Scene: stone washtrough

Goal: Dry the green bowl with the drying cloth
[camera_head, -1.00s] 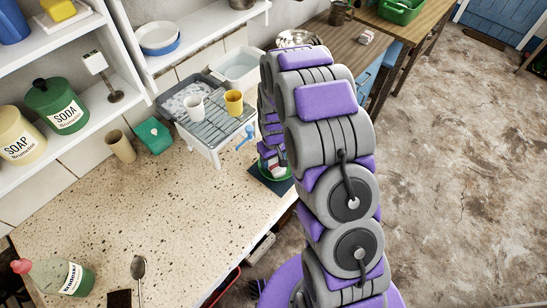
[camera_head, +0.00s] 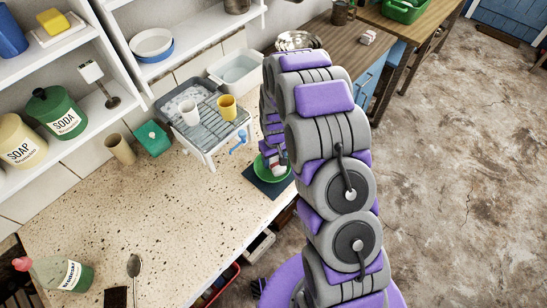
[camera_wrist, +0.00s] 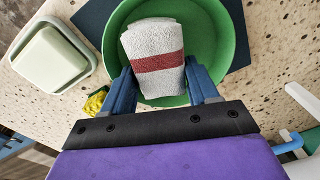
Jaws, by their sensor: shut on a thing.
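The green bowl (camera_head: 260,167) stands on a dark mat (camera_head: 262,184) near the counter's right edge. In the wrist view, the bowl (camera_wrist: 230,45) is open side up. The drying cloth (camera_wrist: 153,38), pale grey with a dark red band, is a folded pad between the blue fingers of my gripper (camera_wrist: 162,88). My gripper is shut on it and holds it over the bowl's inside. I cannot tell whether the cloth touches the bowl. In the head view my arm hides most of the gripper and the bowl's right side; a bit of the cloth (camera_head: 281,159) shows.
A drying rack (camera_head: 212,122) holds a white cup (camera_head: 189,110) and a yellow cup (camera_head: 227,107), with a blue-handled item (camera_head: 240,139) beside it. A pale dish (camera_wrist: 53,55) and a yellow-green item (camera_wrist: 95,102) lie near the bowl. The front counter is mostly clear.

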